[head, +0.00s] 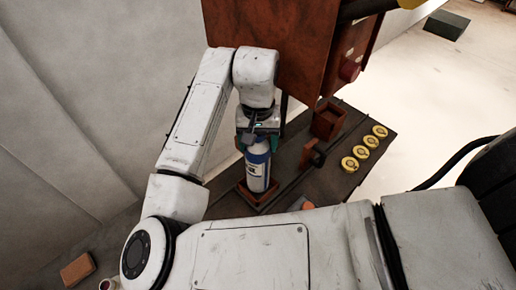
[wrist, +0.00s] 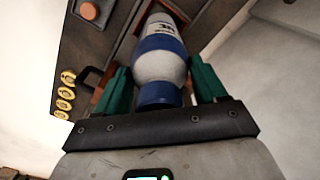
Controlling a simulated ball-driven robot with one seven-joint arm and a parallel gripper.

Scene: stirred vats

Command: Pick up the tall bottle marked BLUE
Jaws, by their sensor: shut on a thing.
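A tall white bottle with blue bands (head: 257,169) stands upright in a reddish-brown square holder (head: 246,195) on the dark bench in the head view. In the wrist view the bottle (wrist: 159,58) lies between the two green fingers of my gripper (wrist: 158,88), with part of its dark label lettering showing, too small to read surely. My gripper (head: 258,142) comes down from above and is shut on the bottle near its top. The bottle's base is hidden by the holder's walls.
An empty reddish-brown square holder (head: 328,121) and a dark bracket (head: 314,154) are on the bench to the right. Several yellow round discs (head: 365,152) line its right edge. A large rusty panel (head: 270,45) stands close behind my arm. An orange-brown block (head: 77,270) lies at lower left.

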